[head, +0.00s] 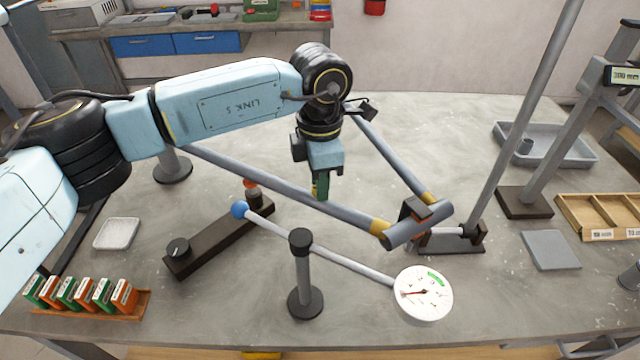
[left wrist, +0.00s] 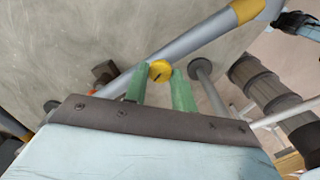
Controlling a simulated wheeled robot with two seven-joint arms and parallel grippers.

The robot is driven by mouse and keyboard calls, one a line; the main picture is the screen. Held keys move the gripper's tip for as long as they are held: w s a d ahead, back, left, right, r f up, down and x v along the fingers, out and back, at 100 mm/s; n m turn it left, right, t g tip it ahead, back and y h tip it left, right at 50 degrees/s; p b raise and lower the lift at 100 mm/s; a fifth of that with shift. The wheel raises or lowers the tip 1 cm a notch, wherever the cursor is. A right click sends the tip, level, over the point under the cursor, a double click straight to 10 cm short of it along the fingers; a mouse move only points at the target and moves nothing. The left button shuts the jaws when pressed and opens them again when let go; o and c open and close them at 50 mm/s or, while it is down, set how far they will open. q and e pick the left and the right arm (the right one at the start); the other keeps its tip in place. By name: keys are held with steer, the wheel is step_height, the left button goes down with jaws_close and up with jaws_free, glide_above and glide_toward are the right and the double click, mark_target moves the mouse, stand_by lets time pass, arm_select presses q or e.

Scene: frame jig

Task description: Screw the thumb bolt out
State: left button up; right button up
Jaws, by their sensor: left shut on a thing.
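My left gripper (head: 320,188) reaches down from above to the grey frame tube (head: 285,191) in the middle of the table. Its green fingers are shut on the yellow thumb bolt (left wrist: 160,71), which shows between the fingertips in the left wrist view. The bolt's round head has a dark slot and sits at the tube. In the head view the fingers mostly hide the bolt. How far it is threaded in cannot be seen. The tube runs to a corner joint (head: 418,224) with yellow collars. My right gripper is not in view.
A dark bar with a knob (head: 178,249) lies at left. A rack of small boxes (head: 90,300), grey tray (head: 540,150) and wooden tray (head: 600,213) stand around.

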arm_select(q)
steer(key=n+b, duration=0.1)
steer(key=n, duration=0.1)
steer(key=shift+f+n, duration=0.15)
steer(key=shift+n, duration=0.25)
steer(key=shift+n+b, duration=0.3)
steer(key=shift+n, duration=0.6)
steer(key=n+b, duration=0.1)
steer(key=n, duration=0.2)
steer(key=shift+n, duration=0.4)
steer(key=n+b, duration=0.1)
steer(key=n, duration=0.5)
steer(key=shift+n+b, duration=0.3)
steer(key=shift+b, duration=0.1)
steer(key=shift+n, duration=0.3)
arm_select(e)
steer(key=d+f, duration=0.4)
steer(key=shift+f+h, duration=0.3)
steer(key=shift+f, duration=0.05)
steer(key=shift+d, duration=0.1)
